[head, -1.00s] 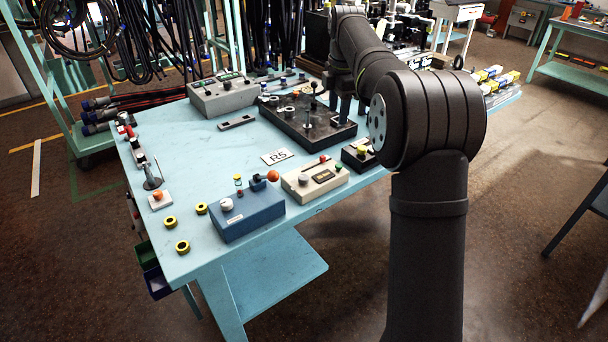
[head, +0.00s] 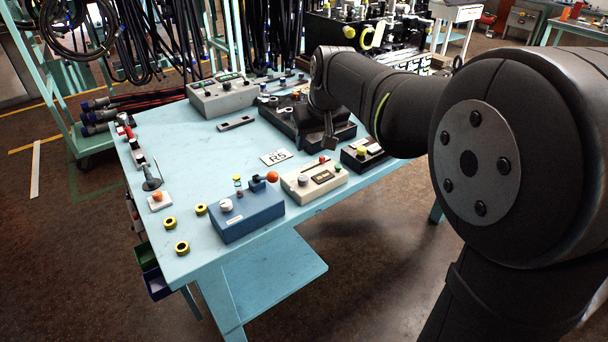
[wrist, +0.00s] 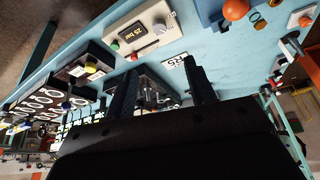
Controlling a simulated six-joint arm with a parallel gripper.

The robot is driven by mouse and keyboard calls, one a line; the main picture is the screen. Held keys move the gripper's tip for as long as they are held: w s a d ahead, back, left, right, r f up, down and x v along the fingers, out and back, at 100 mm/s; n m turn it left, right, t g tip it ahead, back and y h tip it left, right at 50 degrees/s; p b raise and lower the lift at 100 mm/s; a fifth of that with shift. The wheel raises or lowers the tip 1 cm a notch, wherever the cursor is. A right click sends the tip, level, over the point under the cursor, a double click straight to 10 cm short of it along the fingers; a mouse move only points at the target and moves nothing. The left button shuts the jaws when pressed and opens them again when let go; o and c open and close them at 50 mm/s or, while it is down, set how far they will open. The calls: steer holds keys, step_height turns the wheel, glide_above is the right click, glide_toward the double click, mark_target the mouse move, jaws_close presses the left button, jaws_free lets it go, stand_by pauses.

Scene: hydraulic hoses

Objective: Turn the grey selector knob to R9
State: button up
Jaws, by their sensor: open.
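Two knobs could be the grey selector knob, and I cannot tell which it is. One pale knob (head: 226,205) is on the blue box at the table's front. Another pale knob (head: 303,179) is on the cream box; it shows in the wrist view (wrist: 159,27) beside a "25 bar" display. A white card (head: 276,157) lies behind the boxes and seems to read R5. My gripper (wrist: 159,66) is open and empty, fingers apart, away from both knobs. In the head view my wrist partly hides it above the black panel's front.
The black panel (head: 283,123) and a grey control box (head: 221,98) stand at the back. A small black box (head: 361,153) is right of the cream box. Yellow-black rings (head: 182,248) lie at the front left. The left middle of the table (head: 195,150) is clear.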

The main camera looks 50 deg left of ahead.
mark_target(303, 178)
steer(key=x, duration=1.7)
steer(key=shift+c, duration=0.4)
steer(key=c, duration=0.9)
steer(key=shift+m, duration=0.4)
steer(key=shift+s+a+m+t+h, duration=0.1)
steer(key=shift+m+t+h, duration=0.3)
steer(key=shift+m, duration=0.8)
steer(key=shift+s+m+t+h, duration=0.1)
steer(key=shift+m+t, duration=0.5)
steer(key=shift+m, duration=0.6)
steer(key=o, duration=1)
